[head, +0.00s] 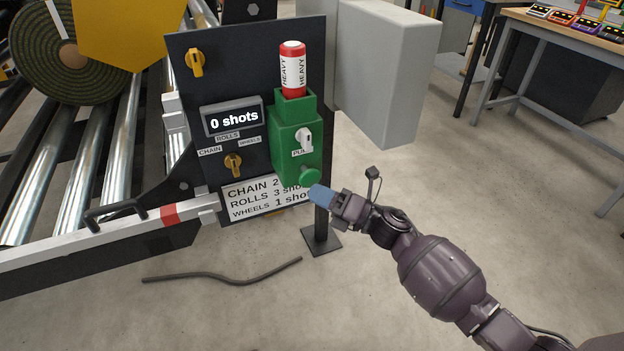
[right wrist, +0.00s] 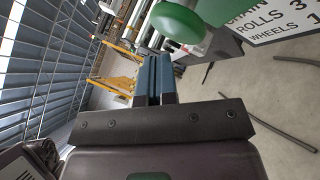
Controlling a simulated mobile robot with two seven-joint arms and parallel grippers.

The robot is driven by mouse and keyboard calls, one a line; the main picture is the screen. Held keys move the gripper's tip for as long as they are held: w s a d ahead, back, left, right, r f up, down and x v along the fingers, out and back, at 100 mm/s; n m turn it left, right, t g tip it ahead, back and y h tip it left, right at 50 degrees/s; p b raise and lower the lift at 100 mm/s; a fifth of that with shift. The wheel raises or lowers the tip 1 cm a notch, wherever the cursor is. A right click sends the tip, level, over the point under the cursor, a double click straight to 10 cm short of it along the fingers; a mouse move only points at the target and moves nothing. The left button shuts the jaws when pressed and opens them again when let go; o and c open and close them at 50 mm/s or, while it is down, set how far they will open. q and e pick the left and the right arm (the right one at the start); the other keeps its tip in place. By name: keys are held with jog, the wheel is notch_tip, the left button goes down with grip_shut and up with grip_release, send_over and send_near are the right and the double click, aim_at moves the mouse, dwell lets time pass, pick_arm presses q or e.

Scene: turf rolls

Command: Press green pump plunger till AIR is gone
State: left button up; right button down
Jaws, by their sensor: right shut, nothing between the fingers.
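The green pump (head: 296,140) is mounted on the dark panel, with a red and white cartridge labelled HEAVY (head: 292,70) upright in its top. Its round green plunger (head: 310,176) sticks out low at the front. In the right wrist view the plunger (right wrist: 178,20) shows large, just beyond the fingertips. The display (head: 233,117) reads "0 shots". My right gripper (head: 318,194) is shut and empty, its blue fingertips just below the plunger; I cannot tell whether they touch it. No AIR reading is visible. My left gripper is not in view.
A sign (head: 255,197) lists shots for chain, rolls and wheels. Yellow valves (head: 195,63) sit on the dark panel (head: 240,65). A grey box (head: 385,70) stands behind right. Rollers (head: 95,130) lie left. A dark hose (head: 215,276) lies on open floor.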

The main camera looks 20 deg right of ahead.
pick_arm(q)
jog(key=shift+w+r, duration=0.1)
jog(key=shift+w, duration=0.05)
pick_arm(e)
jog(key=shift+s, duration=0.1)
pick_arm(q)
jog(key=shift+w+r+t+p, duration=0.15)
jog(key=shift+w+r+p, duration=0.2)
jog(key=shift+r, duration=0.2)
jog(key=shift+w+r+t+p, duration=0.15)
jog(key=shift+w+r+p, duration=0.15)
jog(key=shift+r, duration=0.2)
pick_arm(e)
jog(key=s, duration=0.5)
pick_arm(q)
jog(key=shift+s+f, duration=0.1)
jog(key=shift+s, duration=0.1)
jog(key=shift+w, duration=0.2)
pick_arm(e)
jog(key=shift+d, duration=0.1)
